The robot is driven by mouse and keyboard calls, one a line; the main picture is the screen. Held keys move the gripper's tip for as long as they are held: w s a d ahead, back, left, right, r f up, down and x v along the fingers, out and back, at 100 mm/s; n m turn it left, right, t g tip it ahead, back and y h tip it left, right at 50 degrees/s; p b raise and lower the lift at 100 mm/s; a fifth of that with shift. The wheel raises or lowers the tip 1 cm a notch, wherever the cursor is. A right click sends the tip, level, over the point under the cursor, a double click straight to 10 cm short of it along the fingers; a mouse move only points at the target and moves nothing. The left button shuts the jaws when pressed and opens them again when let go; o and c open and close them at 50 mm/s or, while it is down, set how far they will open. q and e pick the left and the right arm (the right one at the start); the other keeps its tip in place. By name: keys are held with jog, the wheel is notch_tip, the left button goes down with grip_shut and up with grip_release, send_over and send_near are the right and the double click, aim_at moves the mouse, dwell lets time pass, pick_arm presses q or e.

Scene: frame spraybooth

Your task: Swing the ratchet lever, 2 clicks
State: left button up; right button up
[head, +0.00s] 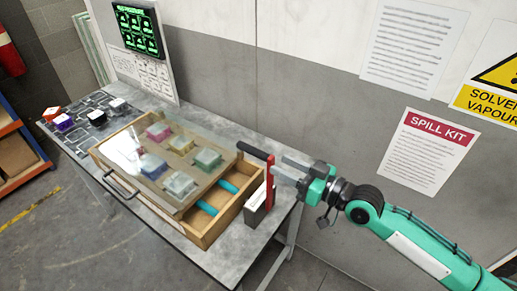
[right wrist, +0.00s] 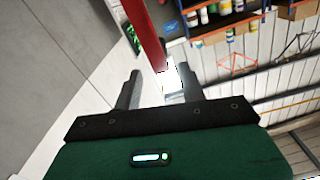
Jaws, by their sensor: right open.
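The ratchet lever (head: 269,180) is a red upright bar with a black handle (head: 254,151) at its top pointing left. It rises from a small dark and pale block (head: 256,212) at the right end of the wooden case. My right gripper (head: 281,168) is open, with its fingers reaching left to the bar's upper part. In the right wrist view the red lever (right wrist: 147,32) shows beyond and between the spread fingertips (right wrist: 158,82). I cannot tell whether either finger touches it. My left gripper is not in view.
The wooden case (head: 207,232) has a clear cover over several coloured blocks, and blue cylinders in its open part. It stands on a grey table (head: 228,262). More blocks sit on a dark mat (head: 72,126) at left. A wall stands close behind; a lit panel (head: 139,32) hangs at the back.

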aim_at(258, 154)
jog(key=p+x, duration=0.2)
jog(key=x, duration=0.5)
jog(key=shift+w+a+p, duration=0.15)
jog(key=shift+p, duration=0.15)
jog(key=shift+w+a, duration=0.2)
jog(key=shift+a, duration=0.15)
grip_shut()
